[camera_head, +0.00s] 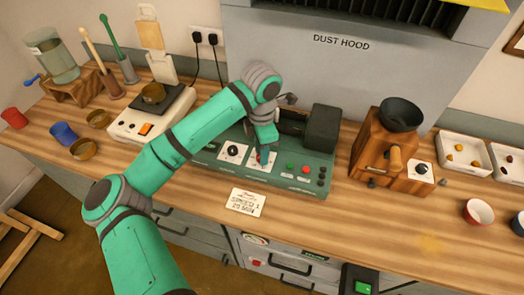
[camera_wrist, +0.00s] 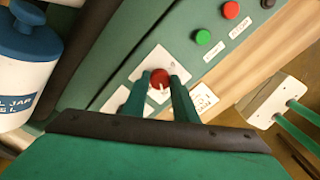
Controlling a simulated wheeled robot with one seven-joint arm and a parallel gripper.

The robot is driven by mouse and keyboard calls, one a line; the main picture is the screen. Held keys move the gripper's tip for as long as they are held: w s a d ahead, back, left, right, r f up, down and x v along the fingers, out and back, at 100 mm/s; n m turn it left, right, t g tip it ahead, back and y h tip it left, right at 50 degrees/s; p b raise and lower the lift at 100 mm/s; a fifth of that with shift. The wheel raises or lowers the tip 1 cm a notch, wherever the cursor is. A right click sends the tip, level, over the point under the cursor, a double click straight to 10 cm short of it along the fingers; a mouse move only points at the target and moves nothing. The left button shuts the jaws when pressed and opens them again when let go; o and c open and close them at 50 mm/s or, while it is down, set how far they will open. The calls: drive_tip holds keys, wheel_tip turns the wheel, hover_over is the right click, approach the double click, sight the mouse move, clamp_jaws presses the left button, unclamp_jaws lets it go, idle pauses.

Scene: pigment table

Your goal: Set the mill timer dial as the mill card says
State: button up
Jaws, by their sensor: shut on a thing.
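The green mill (camera_head: 290,178) stands at the middle of the bench, with dials and buttons on its front panel. My gripper (camera_head: 264,150) is over the panel, at the right one of two dials. In the wrist view my gripper (camera_wrist: 160,88) has its two green fingers on either side of a red dial (camera_wrist: 159,77), shut on it. The dial sits on a white plate and shows a small pale pointer mark. Its scale is too small to read. A black dial (camera_head: 233,151) is to the left. The mill card (camera_head: 246,201) lies in front and appears to read "SPEED 1, 25 MIN".
Green (camera_wrist: 203,37) and red (camera_wrist: 231,10) buttons are close by on the panel. A white jar with a blue lid (camera_wrist: 25,45) is at the wrist view's left. A scale (camera_head: 152,118) stands left of the mill, a wooden grinder (camera_head: 372,150) right. The dust hood (camera_head: 341,60) is behind.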

drive_tip(key=shift+a+n, duration=0.1)
drive_tip(key=shift+n, duration=0.2)
drive_tip(key=o, duration=1)
drive_tip(key=shift+w, duration=0.1)
drive_tip(key=shift+o, duration=0.2)
drive_tip(key=shift+r, duration=0.15)
wheel_tip(320, 180, up, 10)
drive_tip(key=shift+r, duration=0.25)
